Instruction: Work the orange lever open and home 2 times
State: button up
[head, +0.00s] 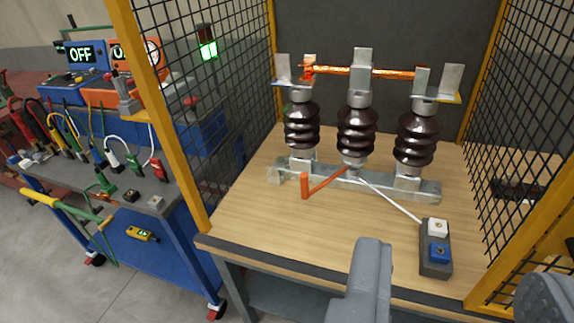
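The orange lever (325,184) sits low at the front of the isolator's metal base rail (340,181). Its arm slants down-left from the middle insulator's foot to an upright orange grip (304,186). The isolator has three dark brown ribbed insulators (356,132). A copper bar (382,72) runs nearly level across their tops; whether it is seated in the end contacts is unclear. My gripper (460,265) is in the near foreground, its two grey fingers wide apart and nothing visible between them. It is apart from the lever, to its lower right.
A push-button box (437,262) with white and blue buttons lies at the bench's front right, cabled to the isolator. Yellow-framed mesh panels (225,110) flank the wooden bench (270,235). At left, a cart (165,205) holds leads and instruments. Bench space front-left is clear.

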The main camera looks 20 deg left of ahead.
aim_at(357, 127)
jog(key=z, duration=0.05)
jog(key=i, duration=0.9)
jog(key=z, duration=0.4)
